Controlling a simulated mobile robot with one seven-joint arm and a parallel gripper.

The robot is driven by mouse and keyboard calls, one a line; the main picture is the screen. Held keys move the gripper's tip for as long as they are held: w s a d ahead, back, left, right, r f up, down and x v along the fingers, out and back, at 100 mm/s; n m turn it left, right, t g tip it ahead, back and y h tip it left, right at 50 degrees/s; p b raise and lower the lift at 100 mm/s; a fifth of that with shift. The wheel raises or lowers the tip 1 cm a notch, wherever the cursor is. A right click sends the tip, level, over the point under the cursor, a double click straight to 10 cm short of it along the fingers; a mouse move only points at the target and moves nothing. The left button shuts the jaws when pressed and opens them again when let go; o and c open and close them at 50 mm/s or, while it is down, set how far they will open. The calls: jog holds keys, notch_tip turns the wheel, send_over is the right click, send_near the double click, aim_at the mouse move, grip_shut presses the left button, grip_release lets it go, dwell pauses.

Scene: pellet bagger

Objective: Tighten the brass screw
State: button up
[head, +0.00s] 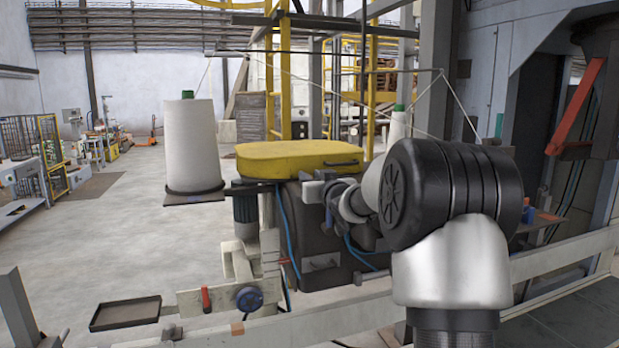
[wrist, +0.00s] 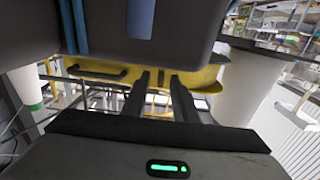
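I cannot make out the brass screw in either view; it may be hidden or too small to tell. My gripper shows in the wrist view (wrist: 159,78) with its two dark fingers apart and nothing visible between them. The fingers point toward the dark sewing-head body (wrist: 200,48) and its yellow cover (wrist: 195,80). In the head view my gripper (head: 312,190) is beside the front of the dark machine body (head: 325,240), just below the yellow cover (head: 300,158). My own arm hides the machine's right part.
A white thread cone (head: 190,142) stands on a plate at left. Below are a blue knob (head: 249,299), a red-handled lever (head: 206,300) and an empty dark tray (head: 125,313). A pale rail (head: 340,314) crosses the front. Blue cables hang by the machine. Open floor lies at left.

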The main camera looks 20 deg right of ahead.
jog(key=shift+w, duration=0.9)
jog(key=shift+c, duration=0.5)
grip_shut()
